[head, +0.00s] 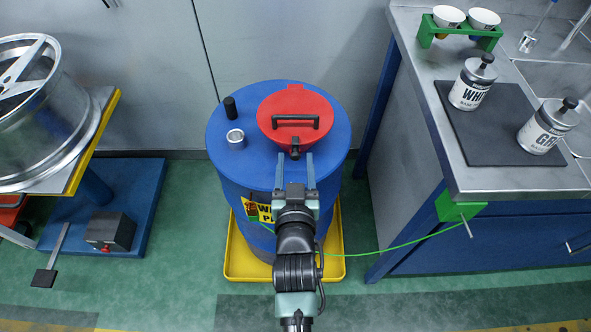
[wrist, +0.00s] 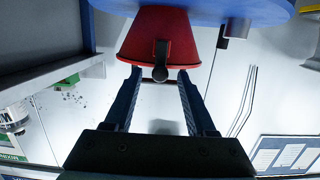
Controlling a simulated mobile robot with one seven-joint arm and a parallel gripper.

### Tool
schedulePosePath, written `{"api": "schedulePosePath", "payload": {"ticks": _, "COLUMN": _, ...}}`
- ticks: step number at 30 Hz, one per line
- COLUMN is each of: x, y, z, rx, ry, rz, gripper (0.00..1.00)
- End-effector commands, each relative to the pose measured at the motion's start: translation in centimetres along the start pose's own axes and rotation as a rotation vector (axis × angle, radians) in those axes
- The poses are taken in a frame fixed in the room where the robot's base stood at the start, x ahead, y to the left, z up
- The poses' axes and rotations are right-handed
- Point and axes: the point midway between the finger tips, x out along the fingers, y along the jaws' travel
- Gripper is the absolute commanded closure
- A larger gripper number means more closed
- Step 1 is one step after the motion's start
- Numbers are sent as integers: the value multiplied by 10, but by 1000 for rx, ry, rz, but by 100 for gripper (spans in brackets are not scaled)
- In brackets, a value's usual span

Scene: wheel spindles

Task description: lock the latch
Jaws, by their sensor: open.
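A red round lid (head: 285,107) with a black handle bar sits on top of the blue drum (head: 226,150). A black latch (head: 295,146) with a rounded end sticks out from the lid's near edge. In the wrist view the red lid (wrist: 178,32) is at the top, and the latch (wrist: 161,60) hangs at its middle. My gripper (head: 295,159) is open and empty. Its two fingers point at the latch, one to each side of it in the picture. In the wrist view the latch end lies between the fingertips (wrist: 159,72). I cannot tell whether they touch it.
A black cap (head: 230,107) and a metal cap (head: 236,138) stand on the drum top, left of the lid. The drum stands in a yellow tray (head: 245,270). A steel counter (head: 450,165) is on the right, and a rack with a wheel (head: 45,110) on the left.

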Motion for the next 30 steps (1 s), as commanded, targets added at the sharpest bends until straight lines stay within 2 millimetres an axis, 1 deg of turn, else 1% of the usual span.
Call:
{"api": "schedulePosePath", "payload": {"ticks": 5, "x": -16, "y": 0, "z": 1, "rx": 0, "ry": -3, "rz": 0, "gripper": 44}}
{"api": "schedulePosePath", "payload": {"ticks": 15, "x": -80, "y": 1, "z": 0, "rx": 0, "ry": -2, "rz": 2, "gripper": 44}}
{"api": "schedulePosePath", "payload": {"ticks": 21, "x": -110, "y": 0, "z": 0, "rx": 0, "ry": 0, "rz": 1, "gripper": 44}}
{"api": "schedulePosePath", "payload": {"ticks": 25, "x": -122, "y": 0, "z": -1, "rx": 0, "ry": 1, "rz": 1, "gripper": 44}}
{"api": "schedulePosePath", "payload": {"ticks": 30, "x": -128, "y": 0, "z": -1, "rx": 0, "ry": 2, "rz": 1, "gripper": 44}}
